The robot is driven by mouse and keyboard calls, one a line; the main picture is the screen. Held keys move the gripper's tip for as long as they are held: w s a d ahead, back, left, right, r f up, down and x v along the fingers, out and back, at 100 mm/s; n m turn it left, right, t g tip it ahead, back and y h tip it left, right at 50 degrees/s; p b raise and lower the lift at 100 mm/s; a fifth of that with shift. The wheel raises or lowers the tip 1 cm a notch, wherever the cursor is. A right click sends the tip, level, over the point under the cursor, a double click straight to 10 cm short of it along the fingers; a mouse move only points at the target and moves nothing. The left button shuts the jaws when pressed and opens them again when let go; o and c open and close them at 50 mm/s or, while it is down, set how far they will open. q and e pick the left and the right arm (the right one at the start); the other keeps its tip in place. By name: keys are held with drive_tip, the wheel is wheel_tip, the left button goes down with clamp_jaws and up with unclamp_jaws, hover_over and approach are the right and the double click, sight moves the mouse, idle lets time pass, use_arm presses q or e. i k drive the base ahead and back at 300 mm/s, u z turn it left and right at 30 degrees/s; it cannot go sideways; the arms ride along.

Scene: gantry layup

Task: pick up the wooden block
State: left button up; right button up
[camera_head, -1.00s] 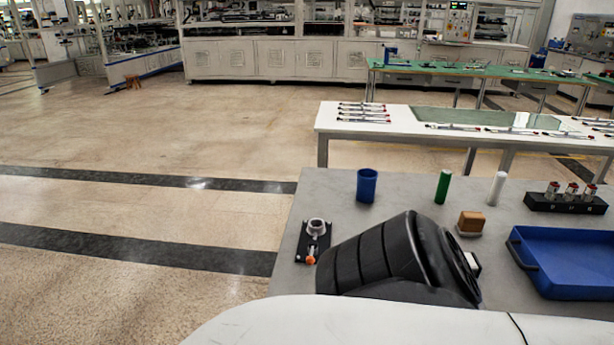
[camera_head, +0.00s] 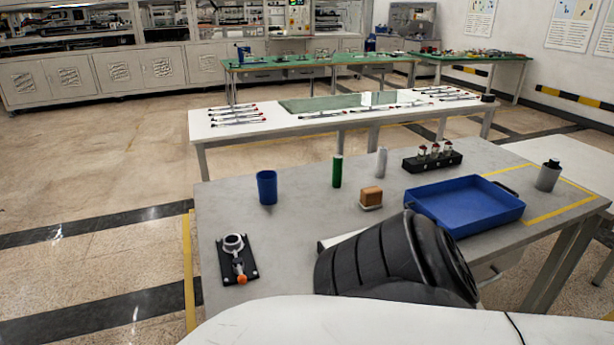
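The wooden block (camera_head: 372,195) is a small brown cube on the grey table (camera_head: 310,215). It rests on a thin white base (camera_head: 371,207), right of the middle of the head view. It stands upright and nothing touches it from above. Neither of my grippers shows in the view. A black ribbed part of my own arm covers the front of the table, below and right of the block, and hides what lies behind it.
A blue cup (camera_head: 267,188), green cylinder (camera_head: 337,171) and white cylinder (camera_head: 381,162) stand behind the block. A blue tray (camera_head: 464,205) lies right, with a black holder (camera_head: 432,161) behind. A grey cup (camera_head: 547,177) stands far right. A black fixture (camera_head: 237,262) sits front left.

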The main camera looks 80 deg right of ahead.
sight(371, 197)
drive_tip(key=z, duration=2.4)
